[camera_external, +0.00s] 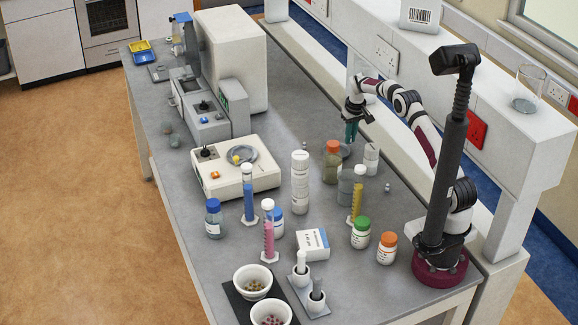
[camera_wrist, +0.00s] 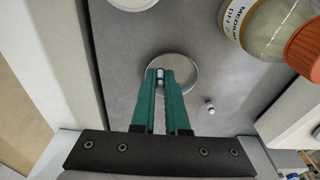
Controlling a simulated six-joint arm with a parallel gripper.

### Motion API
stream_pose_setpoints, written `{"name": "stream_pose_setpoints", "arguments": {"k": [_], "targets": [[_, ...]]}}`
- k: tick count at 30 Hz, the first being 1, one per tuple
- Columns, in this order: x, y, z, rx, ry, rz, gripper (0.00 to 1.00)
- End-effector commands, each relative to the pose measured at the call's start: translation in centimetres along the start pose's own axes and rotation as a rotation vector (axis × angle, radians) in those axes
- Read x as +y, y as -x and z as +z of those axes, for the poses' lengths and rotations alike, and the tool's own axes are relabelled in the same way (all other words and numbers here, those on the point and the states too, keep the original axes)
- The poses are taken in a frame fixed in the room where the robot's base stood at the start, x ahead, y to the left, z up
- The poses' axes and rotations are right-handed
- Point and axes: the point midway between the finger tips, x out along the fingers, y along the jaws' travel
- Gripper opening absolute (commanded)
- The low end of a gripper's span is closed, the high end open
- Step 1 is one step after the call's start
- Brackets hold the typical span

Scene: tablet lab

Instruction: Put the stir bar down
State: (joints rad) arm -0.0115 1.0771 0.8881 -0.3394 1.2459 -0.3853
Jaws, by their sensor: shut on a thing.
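My gripper (camera_wrist: 160,78) has green fingers that are closed together on a small white stir bar (camera_wrist: 160,76) with a dark blue band, held at the fingertips. Below the tips is a round grey dish (camera_wrist: 187,68) with a pale rim; whether the bar touches it I cannot tell. In the external view my gripper (camera_external: 351,132) points down over the far part of the bench, just above the dish (camera_external: 345,151); the bar is too small to see there. A second small bar-like piece (camera_wrist: 210,105) lies on the bench, right of the fingers in the wrist view.
An orange-capped medium bottle (camera_external: 331,162) stands close to the dish, and it also shows in the wrist view (camera_wrist: 262,22). A white stirrer unit (camera_external: 228,172) and a tall white container (camera_external: 299,182) are further left.

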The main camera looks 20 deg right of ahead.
Motion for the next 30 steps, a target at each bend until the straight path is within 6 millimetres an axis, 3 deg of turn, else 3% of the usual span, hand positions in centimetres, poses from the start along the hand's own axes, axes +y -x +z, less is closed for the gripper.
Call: {"name": "stream_pose_setpoints", "arguments": {"k": [4, 8, 13, 22, 23, 25, 30], "targets": [[-2.3, -1.8, -1.2, 0.001, 0.0, 0.0, 0.0], [-2.8, -3.0, -1.2, -0.001, -0.002, 0.0, 0.0], [-2.7, -6.0, -0.8, -0.001, -0.002, 0.001, 0.0], [-2.7, -6.3, -0.8, 0.001, -0.002, 0.0, 0.0], [-2.7, -6.3, -0.8, 0.002, -0.002, 0.0, 0.14], [-2.7, -6.3, -0.8, 0.002, -0.002, 0.0, 0.24], [-2.7, -6.3, -0.8, 0.002, -0.002, 0.0, 0.24]]}}
